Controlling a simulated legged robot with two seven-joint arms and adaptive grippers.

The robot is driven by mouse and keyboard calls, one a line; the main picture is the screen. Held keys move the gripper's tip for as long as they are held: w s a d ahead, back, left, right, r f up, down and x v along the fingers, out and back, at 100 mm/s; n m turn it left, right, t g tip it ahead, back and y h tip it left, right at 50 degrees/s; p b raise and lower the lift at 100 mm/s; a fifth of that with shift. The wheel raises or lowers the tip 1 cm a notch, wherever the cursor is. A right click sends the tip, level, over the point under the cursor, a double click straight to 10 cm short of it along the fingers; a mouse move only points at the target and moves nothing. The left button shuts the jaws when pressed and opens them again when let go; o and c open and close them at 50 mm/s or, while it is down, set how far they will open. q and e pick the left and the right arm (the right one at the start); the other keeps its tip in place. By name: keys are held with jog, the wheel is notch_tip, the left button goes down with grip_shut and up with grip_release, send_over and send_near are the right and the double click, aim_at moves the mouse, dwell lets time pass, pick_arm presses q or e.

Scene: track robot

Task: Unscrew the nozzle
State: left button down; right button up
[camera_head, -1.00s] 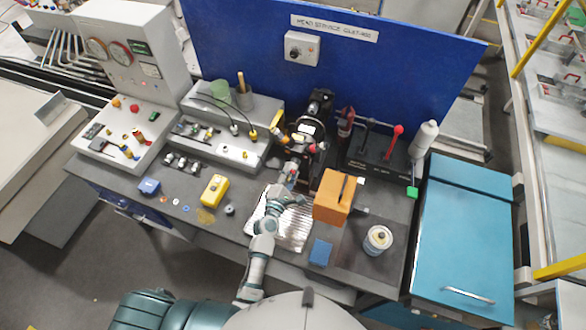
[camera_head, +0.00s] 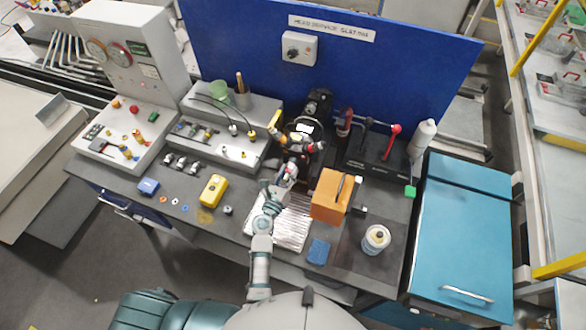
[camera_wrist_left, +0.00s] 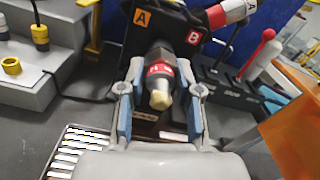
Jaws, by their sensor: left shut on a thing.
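The nozzle (camera_wrist_left: 159,92) is a grey cylinder with a red labelled band and a pale tan tip, pointing toward the wrist camera. It sits on the front of a black machine head (camera_wrist_left: 165,35) marked A and B. My left gripper (camera_wrist_left: 160,80) has one finger on each side of the nozzle and is shut on it. In the head view my left gripper (camera_head: 286,180) reaches the front of the black machine (camera_head: 303,140), and the nozzle is small there. Whether the nozzle has turned on its thread cannot be told. My right gripper is not in view.
A foil-like tray (camera_head: 290,228) lies below my left arm. A yellow device (camera_head: 213,190) is on the left. A blue panel (camera_head: 400,70) closes the back.

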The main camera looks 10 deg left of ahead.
pick_arm(q)
jog(key=shift+w+d+r+n, duration=0.1)
jog(key=shift+n, duration=0.5)
jog(key=shift+d+r+n, duration=0.1)
jog(key=shift+n, duration=0.5)
jog(key=c, duration=1)
grip_release()
jog(key=shift+a+y, duration=0.1)
jog(key=shift+y, duration=0.2)
jog(key=shift+o, duration=1.4)
jog(key=shift+a, duration=0.1)
jog(key=shift+w+a, duration=0.15)
jog(key=shift+a, duration=0.05)
jog(key=s+a, duration=0.2)
jog(key=s, duration=0.6)
jog(key=shift+a+f, duration=0.2)
jog(key=shift+f, duration=0.2)
jog(key=shift+o, duration=0.2)
jog(key=shift+a, duration=0.3)
